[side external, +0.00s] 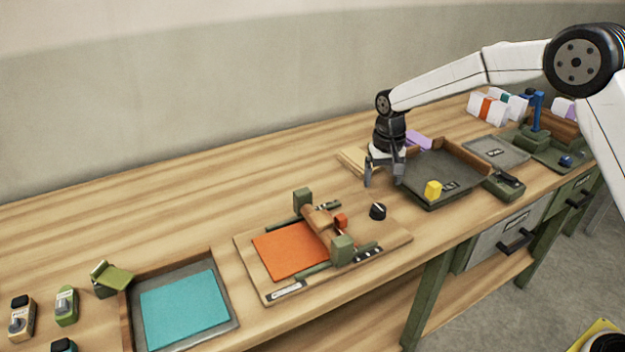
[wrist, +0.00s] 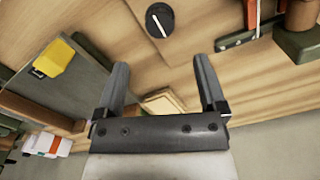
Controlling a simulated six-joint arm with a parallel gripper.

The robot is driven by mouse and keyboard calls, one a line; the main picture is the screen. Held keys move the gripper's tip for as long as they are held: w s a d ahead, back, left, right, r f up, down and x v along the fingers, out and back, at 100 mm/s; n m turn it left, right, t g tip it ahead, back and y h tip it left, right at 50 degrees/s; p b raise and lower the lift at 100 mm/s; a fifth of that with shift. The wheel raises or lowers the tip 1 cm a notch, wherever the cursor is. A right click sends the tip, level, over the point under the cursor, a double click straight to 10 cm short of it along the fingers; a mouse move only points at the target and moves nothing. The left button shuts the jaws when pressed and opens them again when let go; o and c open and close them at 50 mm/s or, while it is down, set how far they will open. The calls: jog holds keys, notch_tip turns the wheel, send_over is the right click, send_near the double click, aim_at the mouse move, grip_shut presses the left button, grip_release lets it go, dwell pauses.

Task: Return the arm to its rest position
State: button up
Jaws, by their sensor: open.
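My gripper (side external: 384,182) hangs from my arm above the wooden workbench (side external: 120,222), pointing down, just left of the dark tray. Its two fingers are apart with nothing between them. In the wrist view my gripper (wrist: 160,85) also shows spread, empty fingers, with bench wood and a small stack of tan boards behind them. A round black knob (side external: 377,211) with a white line sits on the bench side of the press board, near and below my gripper; it also shows in the wrist view (wrist: 159,20).
A press board (side external: 385,250) carries an orange sheet (side external: 290,249). A left tray (side external: 231,318) holds a teal sheet (side external: 185,308). Stamps (side external: 66,306) stand far left. The rear left bench is clear.

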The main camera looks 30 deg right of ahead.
jog(key=shift+s+r, duration=0.1)
dwell(0.3)
jog(key=shift+s+r, duration=0.15)
jog(key=shift+s, duration=0.45)
jog(key=s+d+n+t, duration=0.1)
jog(key=s+n, duration=0.3)
jog(key=s, duration=1.9)
jog(key=shift+s+d+t, duration=0.2)
jog(key=shift+s+t, duration=0.15)
jog(key=shift+t, duration=0.45)
